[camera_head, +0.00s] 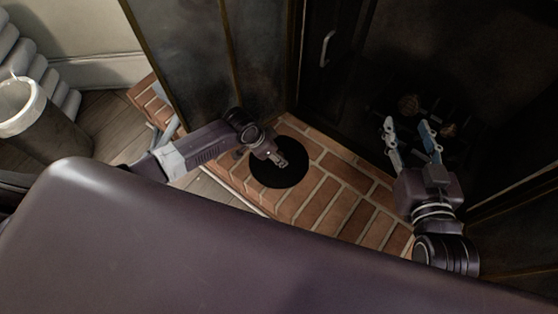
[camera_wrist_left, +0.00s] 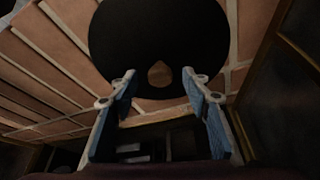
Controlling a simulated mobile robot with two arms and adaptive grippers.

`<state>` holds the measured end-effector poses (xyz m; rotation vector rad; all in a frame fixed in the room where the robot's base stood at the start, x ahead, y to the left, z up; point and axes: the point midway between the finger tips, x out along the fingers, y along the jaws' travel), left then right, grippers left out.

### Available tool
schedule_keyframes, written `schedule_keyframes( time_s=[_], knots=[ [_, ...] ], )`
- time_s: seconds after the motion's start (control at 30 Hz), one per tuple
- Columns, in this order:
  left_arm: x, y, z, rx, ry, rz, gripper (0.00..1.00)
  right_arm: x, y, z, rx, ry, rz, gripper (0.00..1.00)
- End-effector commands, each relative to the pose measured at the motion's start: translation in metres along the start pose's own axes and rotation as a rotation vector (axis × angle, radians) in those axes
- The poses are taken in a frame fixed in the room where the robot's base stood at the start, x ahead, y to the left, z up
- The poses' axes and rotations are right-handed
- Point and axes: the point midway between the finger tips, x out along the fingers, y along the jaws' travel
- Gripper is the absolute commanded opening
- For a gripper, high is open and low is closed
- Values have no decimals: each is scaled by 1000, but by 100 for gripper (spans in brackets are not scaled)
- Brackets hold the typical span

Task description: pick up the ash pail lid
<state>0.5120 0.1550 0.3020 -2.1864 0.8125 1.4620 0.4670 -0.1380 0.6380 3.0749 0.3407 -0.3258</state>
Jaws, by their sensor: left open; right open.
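The ash pail lid is a round black disc (camera_head: 268,178) lying flat on the brick hearth. In the left wrist view the lid (camera_wrist_left: 120,35) fills the top middle, with a small brown knob (camera_wrist_left: 160,73) near its lower edge. My left gripper (camera_head: 280,160) is over the lid in the head view and hides part of it. In the wrist view my left gripper's fingers (camera_wrist_left: 160,85) are open, one on each side of the knob; I cannot tell the height gap. My right gripper (camera_head: 409,128) is open and empty at the dark firebox opening.
The brick hearth (camera_head: 345,210) is clear to the right of the lid. Glass fire doors (camera_head: 185,60) stand behind it. Logs (camera_head: 410,103) lie in the dark firebox beyond my right gripper. A white-rimmed bucket (camera_head: 50,135) stands at the far left.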

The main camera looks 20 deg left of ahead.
Motion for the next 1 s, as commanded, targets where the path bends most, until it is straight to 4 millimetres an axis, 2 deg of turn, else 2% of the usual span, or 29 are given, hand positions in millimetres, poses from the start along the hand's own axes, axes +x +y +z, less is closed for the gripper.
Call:
schedule_keyframes(
  time_s=[0.2, 0.47, 0.87, 1.0],
  knots=[
    [9, 0, 0, 1, 0, -1, 44, 2, -3, -23, 1, 104, -6, 44],
    [9, 0, 0, 1, 0, -1, 44, 2, -3, -25, 1, 112, -7, 44],
    [9, 0, 0, 1, 0, 0, 0, 1, -3, -25, 1, 111, -6, 44],
    [8, 0, 0, 1, 1, -1, 0, 1, -3, -25, 1, 111, -6, 44]
  ],
)
